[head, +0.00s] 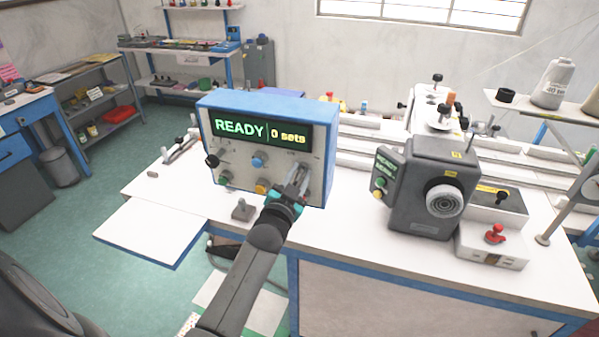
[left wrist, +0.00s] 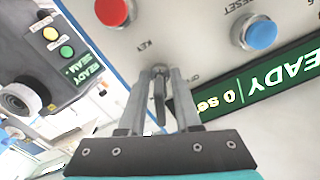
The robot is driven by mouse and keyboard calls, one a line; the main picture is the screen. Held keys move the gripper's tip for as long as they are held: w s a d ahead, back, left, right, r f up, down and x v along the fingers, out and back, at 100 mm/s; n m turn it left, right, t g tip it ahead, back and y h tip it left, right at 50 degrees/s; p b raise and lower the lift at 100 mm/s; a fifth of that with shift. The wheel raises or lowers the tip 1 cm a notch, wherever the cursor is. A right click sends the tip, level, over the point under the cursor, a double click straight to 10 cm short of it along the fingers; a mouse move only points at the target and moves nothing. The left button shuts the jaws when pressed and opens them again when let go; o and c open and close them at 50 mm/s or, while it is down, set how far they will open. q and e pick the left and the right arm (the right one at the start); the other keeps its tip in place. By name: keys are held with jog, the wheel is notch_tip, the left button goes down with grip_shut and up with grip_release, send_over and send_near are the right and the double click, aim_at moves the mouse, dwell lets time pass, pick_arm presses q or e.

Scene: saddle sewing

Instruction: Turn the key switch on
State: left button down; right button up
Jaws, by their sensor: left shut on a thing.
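The blue-edged control box (head: 207,128) stands on the white table, with a lit display (head: 264,131) reading "READY" and "0 sets". My left gripper (head: 299,172) is at the right part of its front panel. In the left wrist view, which is turned over, the grey key (left wrist: 159,88) sits at the panel by the label "KEY", between the fingers of my left gripper (left wrist: 161,72), which is shut on it. The fingers hide part of the switch and its markings. My right gripper is not in view.
On the panel are a blue button (head: 258,160) labelled "RESET" and a red button (left wrist: 112,11), both close to the fingers. A dark sewing machine head (head: 432,188) stands to the right. A small grey block (head: 242,210) lies before the box. The left table leaf (head: 150,232) is clear.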

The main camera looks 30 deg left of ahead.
pick_arm(q)
jog(key=shift+m, duration=2)
jog(key=c, duration=1)
grip_release()
jog(key=shift+o, duration=0.2)
jog(key=v, duration=1.5)
jog(key=shift+s+b, duration=0.2)
jog(key=shift+b, duration=0.1)
jog(key=shift+a, duration=0.1)
